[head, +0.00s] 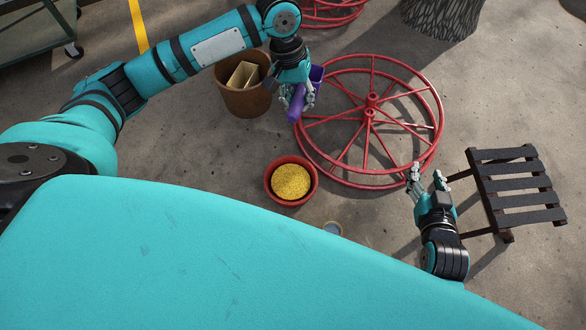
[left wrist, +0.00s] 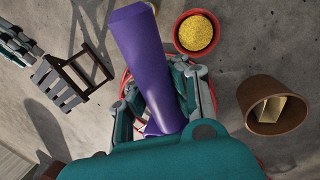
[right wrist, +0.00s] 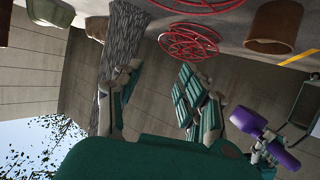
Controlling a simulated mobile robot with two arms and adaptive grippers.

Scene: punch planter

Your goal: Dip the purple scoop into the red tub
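The red tub (head: 270,192) stands on the concrete floor in the middle of the head view, filled with yellow grains (head: 291,182). It also shows at the top of the left wrist view (left wrist: 178,42). My left gripper (head: 299,100) is shut on the purple scoop (head: 296,106), up and to the right of the tub and apart from it. The scoop's purple body (left wrist: 143,62) lies between the fingers in the left wrist view. My right gripper (head: 427,178) is open and empty, right of the tub. Its spread fingers also show in the right wrist view (right wrist: 155,100).
A red spoked wheel (head: 372,110) lies right of the scoop. A brown pot (head: 243,100) holding tan pieces stands left of it. A dark slatted stool (head: 515,185) stands at the right. A small round container (head: 333,229) is partly hidden. Bare floor lies left of the tub.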

